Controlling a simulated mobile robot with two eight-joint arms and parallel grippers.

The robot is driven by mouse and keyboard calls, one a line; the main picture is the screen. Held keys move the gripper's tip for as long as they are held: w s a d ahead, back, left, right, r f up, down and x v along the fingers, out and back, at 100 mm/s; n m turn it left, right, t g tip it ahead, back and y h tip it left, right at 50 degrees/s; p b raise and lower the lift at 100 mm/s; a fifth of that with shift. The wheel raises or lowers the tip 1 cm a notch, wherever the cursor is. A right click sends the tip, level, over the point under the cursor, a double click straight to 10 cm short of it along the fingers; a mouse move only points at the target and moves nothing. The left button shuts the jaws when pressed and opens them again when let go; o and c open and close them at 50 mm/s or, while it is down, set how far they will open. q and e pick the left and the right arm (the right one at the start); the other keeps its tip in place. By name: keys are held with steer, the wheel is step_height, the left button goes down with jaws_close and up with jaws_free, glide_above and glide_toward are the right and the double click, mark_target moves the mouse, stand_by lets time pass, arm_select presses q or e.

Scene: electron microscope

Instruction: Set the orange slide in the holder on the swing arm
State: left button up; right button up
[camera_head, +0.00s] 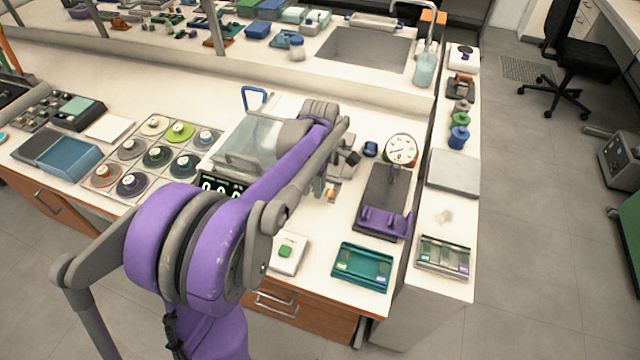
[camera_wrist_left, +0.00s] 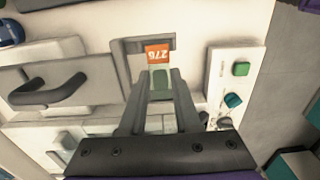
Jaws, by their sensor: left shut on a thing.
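My left gripper (camera_wrist_left: 160,78) is shut on the orange slide (camera_wrist_left: 157,53), a clear slip with an orange end marked 276. The orange end sticks out past the fingertips in the left wrist view. A grey rectangular frame (camera_wrist_left: 128,46) lies around or below that end; it may be the holder on the swing arm, and I cannot tell whether the slide touches it. In the head view the slide's orange end (camera_head: 331,195) is a small spot below my left gripper (camera_head: 334,185), which my purple arm partly hides. My right gripper is not in view.
A clear-lidded box (camera_head: 245,140) with a handle stands left of my gripper. A dial gauge stand (camera_head: 401,150), a teal slide tray (camera_head: 362,267) and a clear tray (camera_head: 443,257) are to the right. A white panel with a green button (camera_head: 286,252) is in front.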

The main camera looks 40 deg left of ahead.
arm_select(q)
steer(key=shift+f, duration=0.2)
steer(key=o, duration=0.9)
step_height(320, 180, up, 11)
steer(key=shift+f, duration=0.1)
steer(key=shift+d, duration=0.1)
stand_by(0.8)
steer(key=s+d+f+m+t, duration=0.1)
steer(key=s+d+f+m, duration=0.1)
steer(key=s+d+m, duration=0.3)
steer(key=s+d+f+m+t+p, duration=0.1)
steer(key=s+d+f+m+t, duration=0.1)
steer(key=s+d+m, duration=0.3)
steer(key=s+d+f+m+t+p, duration=0.1)
steer(key=s+d+f+m+t, duration=0.1)
steer(key=s+d+m, duration=0.4)
steer(key=shift+s+d+f+m, duration=0.1)
steer(key=shift+f+m, duration=0.2)
steer(key=shift+m, duration=0.65)
steer(key=shift+w+d+f+m, duration=0.1)
steer(key=shift+f+m, duration=0.15)
steer(key=shift+m, duration=0.65)
steer(key=shift+s+d+f+m, duration=0.1)
steer(key=shift+f+m, duration=0.2)
steer(key=shift+m, duration=0.65)
